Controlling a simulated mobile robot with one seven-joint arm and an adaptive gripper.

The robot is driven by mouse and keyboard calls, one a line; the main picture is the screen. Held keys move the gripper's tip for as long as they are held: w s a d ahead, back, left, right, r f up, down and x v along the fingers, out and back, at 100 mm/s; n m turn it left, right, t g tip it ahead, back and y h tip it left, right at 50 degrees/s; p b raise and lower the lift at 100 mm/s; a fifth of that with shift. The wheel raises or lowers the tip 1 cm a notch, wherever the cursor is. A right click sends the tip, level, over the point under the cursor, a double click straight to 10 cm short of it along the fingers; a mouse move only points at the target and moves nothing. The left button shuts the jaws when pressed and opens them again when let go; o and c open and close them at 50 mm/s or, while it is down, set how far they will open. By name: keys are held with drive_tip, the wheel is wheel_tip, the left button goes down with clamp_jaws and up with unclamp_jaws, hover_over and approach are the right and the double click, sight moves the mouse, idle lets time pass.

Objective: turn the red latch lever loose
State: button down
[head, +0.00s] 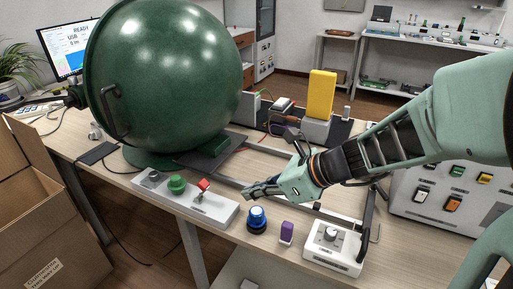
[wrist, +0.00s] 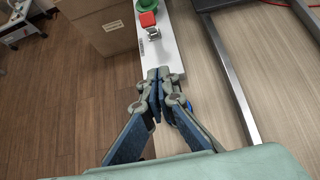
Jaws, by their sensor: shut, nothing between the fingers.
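The red latch lever (head: 203,184) sits on a small metal mount near the right end of a white panel (head: 212,211) at the table's front edge. It stands tilted up. In the wrist view the red lever (wrist: 148,19) is near the top, with its metal mount below it. My gripper (head: 247,192) is shut and empty, to the right of the lever and apart from it. In the wrist view my gripper (wrist: 158,74) has its fingertips together over the near end of the panel, with a gap to the lever.
A green button (head: 177,184) is left of the lever. A blue dome (head: 257,219), a purple block (head: 287,232) and a white switch box (head: 331,246) stand to the right. A big green sphere (head: 175,70) rises behind. A cardboard box (head: 45,225) is at the left.

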drive_tip(key=b+x, duration=0.2)
drive_tip(key=x, duration=0.5)
drive_tip(key=shift+a+f, duration=0.25)
drive_tip(key=shift+f, duration=0.15)
drive_tip(key=a+r, duration=0.1)
drive_tip(key=w+a+r, duration=0.1)
drive_tip(key=shift+a, duration=0.35)
drive_tip(key=shift+w+a+r, duration=0.2)
drive_tip(key=shift+w+a, duration=0.05)
drive_tip(key=shift+a, duration=0.1)
drive_tip(key=shift+r, duration=0.1)
